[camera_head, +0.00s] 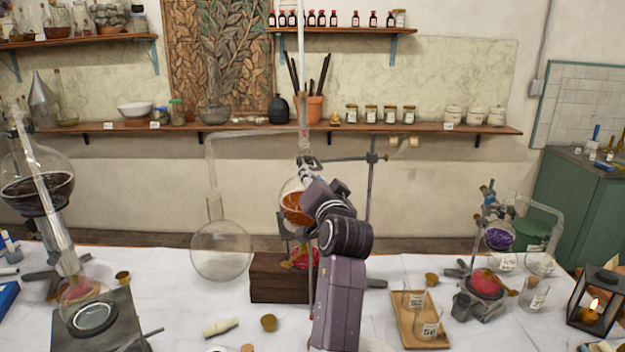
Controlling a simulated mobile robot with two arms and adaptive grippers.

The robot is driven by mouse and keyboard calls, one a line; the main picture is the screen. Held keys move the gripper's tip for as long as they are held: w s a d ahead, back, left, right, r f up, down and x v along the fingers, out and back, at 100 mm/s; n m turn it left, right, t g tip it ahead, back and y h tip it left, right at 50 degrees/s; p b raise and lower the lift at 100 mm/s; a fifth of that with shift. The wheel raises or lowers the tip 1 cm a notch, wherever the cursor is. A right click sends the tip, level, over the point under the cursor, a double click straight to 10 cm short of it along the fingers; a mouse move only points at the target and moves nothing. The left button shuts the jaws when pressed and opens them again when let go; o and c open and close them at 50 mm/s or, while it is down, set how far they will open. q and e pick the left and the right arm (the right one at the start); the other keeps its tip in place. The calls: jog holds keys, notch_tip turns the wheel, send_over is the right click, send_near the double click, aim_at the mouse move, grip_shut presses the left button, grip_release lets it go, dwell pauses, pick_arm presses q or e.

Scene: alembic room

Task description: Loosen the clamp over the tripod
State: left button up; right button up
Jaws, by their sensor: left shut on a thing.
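The clamp (345,158) reaches left from a boss on the upright stand rod (371,195) to the flask's neck. Below it hangs a round flask with orange liquid (294,208). The tripod (287,232) is under the flask, mostly hidden by my arm, with a red piece (300,258) low beside it. My left gripper (306,172) is raised in front of the flask's neck and shut on the clamp's near end; the exact contact is small and partly hidden. My right gripper is not in view.
A glass tube leads left to an empty round receiver flask (221,250). A wooden block (279,278) stands under the setup. Right are a wooden tray (421,318) with beakers, a second glass setup (487,283) and a lit lantern (594,305). Large glassware (42,195) stands left.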

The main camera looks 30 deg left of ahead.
pick_arm(q)
jog(key=shift+f, duration=0.45)
jog(key=o, duration=1.2)
jog(key=shift+r, duration=0.2)
jog(key=shift+c, duration=0.2)
jog(key=shift+r, duration=0.1)
notch_tip(320, 180, up, 10)
